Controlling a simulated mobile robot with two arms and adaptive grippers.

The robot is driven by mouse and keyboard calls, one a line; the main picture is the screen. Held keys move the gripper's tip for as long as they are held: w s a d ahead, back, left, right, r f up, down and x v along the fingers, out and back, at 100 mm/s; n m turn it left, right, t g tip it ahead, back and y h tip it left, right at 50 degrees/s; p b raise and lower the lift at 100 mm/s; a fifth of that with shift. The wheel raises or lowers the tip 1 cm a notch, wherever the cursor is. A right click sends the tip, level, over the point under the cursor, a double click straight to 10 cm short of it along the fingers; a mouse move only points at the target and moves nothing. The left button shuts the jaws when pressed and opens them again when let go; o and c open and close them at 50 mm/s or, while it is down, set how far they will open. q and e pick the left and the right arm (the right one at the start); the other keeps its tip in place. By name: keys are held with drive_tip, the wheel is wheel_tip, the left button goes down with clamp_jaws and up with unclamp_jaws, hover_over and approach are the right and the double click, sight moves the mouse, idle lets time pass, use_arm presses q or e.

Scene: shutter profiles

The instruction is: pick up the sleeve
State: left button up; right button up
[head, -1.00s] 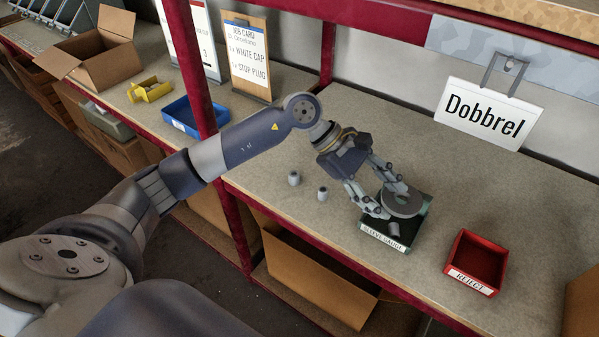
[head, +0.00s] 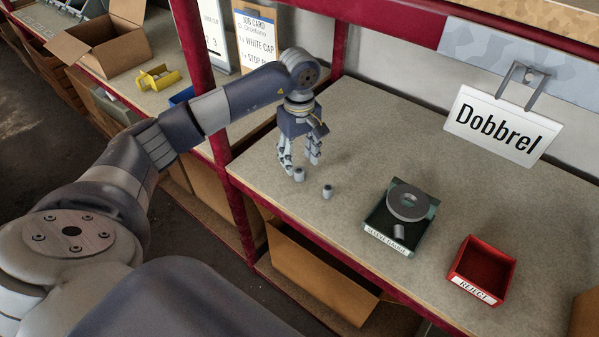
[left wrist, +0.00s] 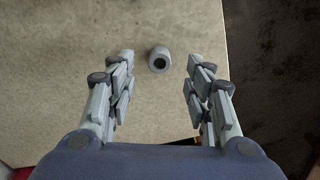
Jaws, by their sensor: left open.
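Two small grey sleeves stand on the bench: one (head: 299,175) close to my left gripper and another (head: 327,191) a little to its right. My left gripper (head: 299,164) points down, open and empty, just above and behind the nearer sleeve. In the left wrist view one grey sleeve (left wrist: 159,60) with a dark bore shows between the spread fingers, with no finger touching it. A third grey cylinder (head: 399,231) lies in the dark green tray (head: 372,225) labelled sleeve gauge, in front of a grey ring (head: 408,202). My right gripper is out of view.
A red reject bin (head: 480,270) stands to the right of the gauge tray. A red post (head: 194,70) rises left of the gripper, behind my arm. A yellow bin (head: 158,77) and a cardboard box (head: 108,45) are farther left. The bench behind the sleeves is clear.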

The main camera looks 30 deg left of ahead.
sight(299, 170)
use_arm(q)
drive_tip(key=shift+f+p, duration=0.75)
drive_tip(key=shift+f, duration=1.9)
drive_tip(key=c, duration=0.9)
